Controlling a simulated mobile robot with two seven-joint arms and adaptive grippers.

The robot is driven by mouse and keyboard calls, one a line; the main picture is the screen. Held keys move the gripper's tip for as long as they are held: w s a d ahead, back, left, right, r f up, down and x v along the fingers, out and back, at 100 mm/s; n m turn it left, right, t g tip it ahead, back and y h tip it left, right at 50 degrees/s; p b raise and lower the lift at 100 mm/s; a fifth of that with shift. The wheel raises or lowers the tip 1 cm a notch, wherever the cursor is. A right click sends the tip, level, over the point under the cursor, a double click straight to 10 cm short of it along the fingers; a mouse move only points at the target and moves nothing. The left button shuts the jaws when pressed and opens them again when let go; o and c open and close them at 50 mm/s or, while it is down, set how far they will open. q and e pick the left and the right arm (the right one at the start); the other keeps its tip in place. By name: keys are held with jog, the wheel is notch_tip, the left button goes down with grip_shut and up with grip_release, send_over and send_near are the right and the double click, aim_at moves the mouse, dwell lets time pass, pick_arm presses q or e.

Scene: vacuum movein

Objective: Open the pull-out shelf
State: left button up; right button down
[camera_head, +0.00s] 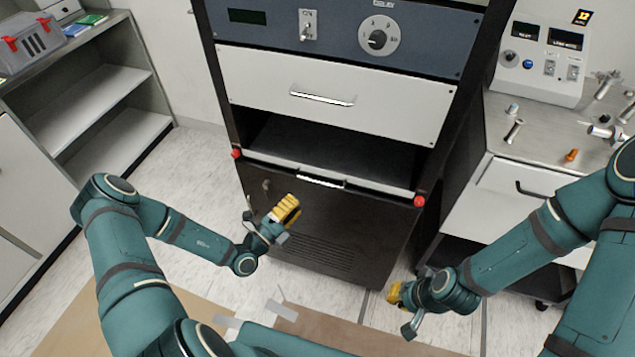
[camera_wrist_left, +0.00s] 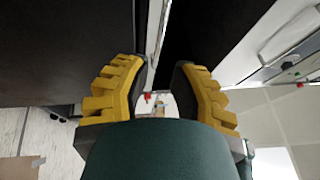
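The pull-out shelf (camera_head: 268,163) sits in the black cabinet, below an open bay, with a metallic handle (camera_head: 320,181) on its front edge. It looks pushed in. My left gripper (camera_head: 287,211), with yellow fingers, is in front of the cabinet, below and left of that handle in the head view. In the left wrist view, its fingers (camera_wrist_left: 160,78) are apart with nothing seen held between them; a pale strip of the shelf front (camera_wrist_left: 157,45) shows beyond the gap. My right gripper (camera_head: 396,293) is low, right of the cabinet front; its finger opening is unclear.
A white drawer (camera_head: 335,93) and a control panel (camera_head: 350,30) are above the bay. Red knobs (camera_head: 419,201) flank the shelf. A steel-topped cart (camera_head: 540,140) stands right, grey shelving (camera_head: 85,105) left. Pale floor (camera_head: 205,175) is free left of the cabinet.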

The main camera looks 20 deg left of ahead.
aim_at(317, 181)
pick_arm(q)
jog(key=b+x, duration=0.1)
jog(key=x, duration=0.8)
jog(key=shift+w+d, duration=0.25)
jog(key=shift+w, duration=0.05)
grip_shut()
